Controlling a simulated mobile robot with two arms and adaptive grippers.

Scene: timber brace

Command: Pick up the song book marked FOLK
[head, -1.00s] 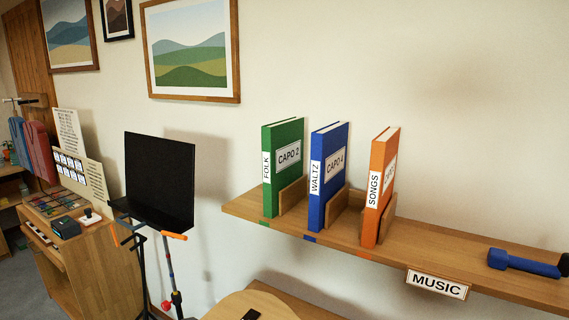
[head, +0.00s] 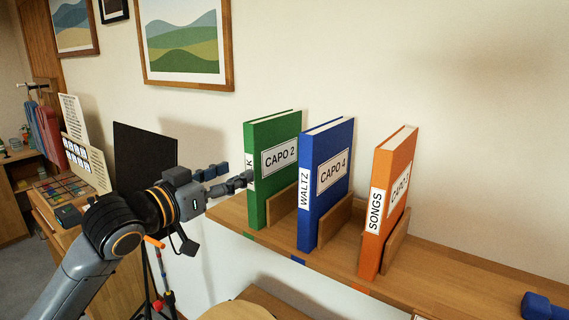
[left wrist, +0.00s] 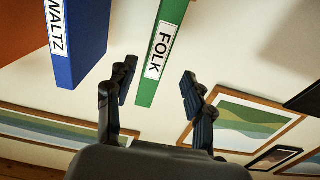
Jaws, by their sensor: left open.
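The green FOLK book (head: 273,160), labelled CAPO 2 on its cover, stands upright at the left end of the wooden shelf. My left gripper (head: 225,178) is open at the left of its spine and partly covers the FOLK label in the head view. In the left wrist view the green spine (left wrist: 161,55) shows beyond and between the open fingers of my left gripper (left wrist: 155,88). I cannot tell whether the fingers touch it. My right gripper is not in view.
The blue WALTZ book (head: 326,180) stands close to the right of the green one, then the orange SONGS book (head: 388,195). Wooden dividers separate them on the shelf (head: 440,268). A black music stand (head: 143,158) is behind my left arm. A blue object (head: 543,306) lies far right.

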